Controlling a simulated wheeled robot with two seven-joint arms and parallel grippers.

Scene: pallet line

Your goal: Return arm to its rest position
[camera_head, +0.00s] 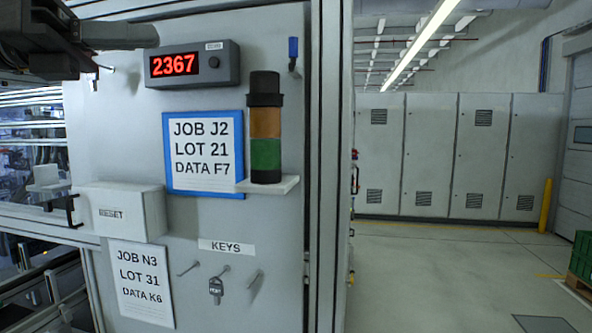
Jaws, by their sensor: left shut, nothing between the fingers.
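My left gripper (122,37) and part of its dark arm come in at the upper left corner. The gripper is in front of the grey panel (275,215), left of the red number display (190,65) and above the white RESET box (122,212). It is shut and holds nothing that I can see. The rest of the left arm is cut off by the picture edge. My right gripper is out of view.
The panel bears a blue-framed job sheet (204,185), a stack light (265,130) on a small shelf, key hooks (225,272) with one key, and a lower sheet (141,285). Open floor (430,280) lies to the right, with grey cabinets (430,150) behind and a green crate (580,258) at the edge.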

